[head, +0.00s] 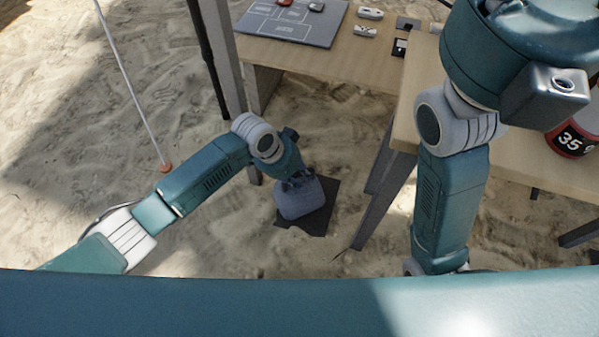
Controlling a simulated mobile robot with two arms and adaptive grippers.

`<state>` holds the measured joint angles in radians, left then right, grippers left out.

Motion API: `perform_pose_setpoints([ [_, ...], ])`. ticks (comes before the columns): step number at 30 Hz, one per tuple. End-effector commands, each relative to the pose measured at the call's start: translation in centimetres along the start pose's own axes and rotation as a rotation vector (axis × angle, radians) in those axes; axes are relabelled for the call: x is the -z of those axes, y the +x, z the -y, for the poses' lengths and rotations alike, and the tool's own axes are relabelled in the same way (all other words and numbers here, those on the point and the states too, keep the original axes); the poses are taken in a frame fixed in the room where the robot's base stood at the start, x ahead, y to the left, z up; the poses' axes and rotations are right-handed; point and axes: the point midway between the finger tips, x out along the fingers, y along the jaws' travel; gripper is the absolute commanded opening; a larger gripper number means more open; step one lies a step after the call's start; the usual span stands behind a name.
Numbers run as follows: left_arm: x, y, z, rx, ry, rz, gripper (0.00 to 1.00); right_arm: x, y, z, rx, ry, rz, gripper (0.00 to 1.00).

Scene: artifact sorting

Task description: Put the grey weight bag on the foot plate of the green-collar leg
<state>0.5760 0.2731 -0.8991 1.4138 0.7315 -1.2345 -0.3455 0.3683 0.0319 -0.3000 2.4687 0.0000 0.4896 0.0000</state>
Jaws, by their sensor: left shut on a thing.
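The grey weight bag (299,200) is in my left gripper (297,180), which is shut on its top. The bag appears over a dark flat plate (322,214) on the sand, and it covers much of that plate. I cannot tell whether the bag touches the plate. A grey upright leg (222,50) stands at the upper left of the bag, and its lower part goes behind my left arm. No green collar shows, so I cannot tell which leg the plate belongs to. My right gripper is not in view; only its arm shows at the right.
A wooden table (330,62) stands behind, with a grey sorting board (292,22) and small items. A second tabletop (405,125) at the right has a grey leg close to the plate. A white guy line (130,85) runs to an orange peg (165,167). Open sand lies left.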

Motion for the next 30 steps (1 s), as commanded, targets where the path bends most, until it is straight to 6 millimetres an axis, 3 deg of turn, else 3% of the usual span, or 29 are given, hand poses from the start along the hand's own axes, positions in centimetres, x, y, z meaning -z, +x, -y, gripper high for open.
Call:
perform_pose_setpoints([
  [1,0.7,-0.1,0.2,0.005,0.004,-0.016,0.0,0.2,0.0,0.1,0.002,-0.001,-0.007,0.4],
  [13,0.6,0.0,0.2,0.005,0.003,-0.016,0.0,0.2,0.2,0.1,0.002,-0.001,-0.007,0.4],
  [14,-0.1,0.4,0.0,0.001,0.0,-0.003,0.23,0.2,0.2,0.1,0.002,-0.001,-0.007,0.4],
  [17,-0.1,0.4,0.0,0.001,0.001,-0.003,0.39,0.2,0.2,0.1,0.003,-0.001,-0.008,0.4],
  [26,0.0,0.3,0.1,0.001,0.001,-0.004,0.39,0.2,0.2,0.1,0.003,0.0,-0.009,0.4],
  [30,0.1,-1.4,0.1,0.002,-0.001,-0.003,0.39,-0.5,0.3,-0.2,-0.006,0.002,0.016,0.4],
])
